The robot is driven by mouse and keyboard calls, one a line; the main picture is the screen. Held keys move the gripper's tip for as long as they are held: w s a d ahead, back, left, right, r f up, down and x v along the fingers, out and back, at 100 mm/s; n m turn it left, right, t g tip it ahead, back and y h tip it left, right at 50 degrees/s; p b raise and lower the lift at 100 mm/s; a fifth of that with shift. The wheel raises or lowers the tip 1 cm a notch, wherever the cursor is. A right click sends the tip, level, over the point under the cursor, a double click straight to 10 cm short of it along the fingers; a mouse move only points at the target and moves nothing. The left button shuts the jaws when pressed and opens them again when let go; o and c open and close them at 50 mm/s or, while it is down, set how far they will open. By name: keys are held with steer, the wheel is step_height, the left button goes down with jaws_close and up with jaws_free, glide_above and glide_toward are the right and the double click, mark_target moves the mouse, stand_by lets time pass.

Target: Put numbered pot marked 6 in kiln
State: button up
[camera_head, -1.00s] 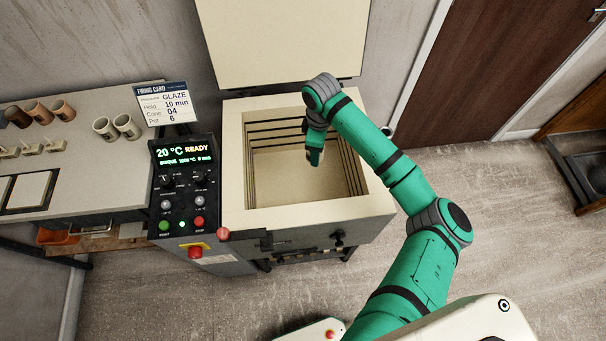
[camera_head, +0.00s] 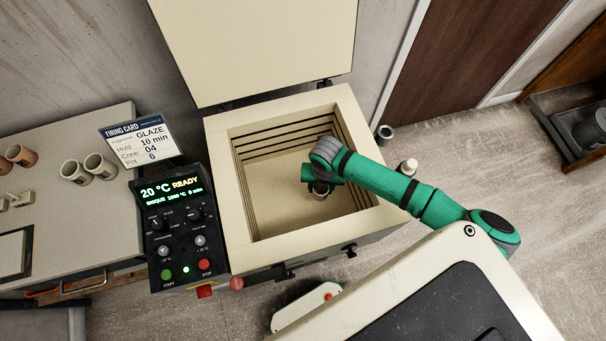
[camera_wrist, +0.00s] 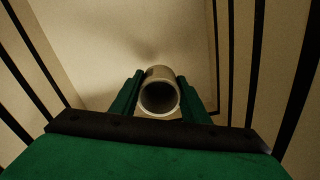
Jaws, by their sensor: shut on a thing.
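My gripper (camera_head: 321,186) is down inside the open kiln (camera_head: 228,190), over its floor towards the right side. In the wrist view my gripper (camera_wrist: 160,95) is shut on a pale round pot (camera_wrist: 159,74), one finger on each side. The pot's open mouth faces the wrist camera. No number shows on it from here. In the head view my wrist hides most of the pot. I cannot tell whether its base touches the kiln floor. The kiln lid (camera_head: 255,45) stands raised at the back.
Kiln walls surround my gripper on all sides. The control panel (camera_head: 178,225) reads 20 °C READY. A firing card (camera_head: 140,142) names pot 6. Pale pots (camera_head: 100,166) and brown pots (camera_head: 20,156) stand on the left table. A small pale vessel (camera_head: 408,166) shows right of the kiln.

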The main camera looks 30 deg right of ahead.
mark_target(322, 192)
steer(key=f, duration=0.5)
steer(key=shift+s+d+f, duration=0.1)
steer(key=shift+s+d, duration=0.15)
steer(key=shift+s, duration=0.15)
steer(key=shift+s+d+f, duration=0.2)
steer(key=shift+d+f, duration=0.05)
steer(key=shift+f, duration=0.25)
step_height(322, 192, down, 3)
steer(key=shift+w+a, duration=0.1)
steer(key=shift+a, duration=0.05)
steer(key=shift+w, duration=0.1)
steer(key=shift+w+f, duration=0.15)
steer(key=shift+f, duration=0.1)
steer(key=o, duration=1.2)
steer(key=shift+a, duration=0.15)
steer(key=shift+s+d, duration=0.25)
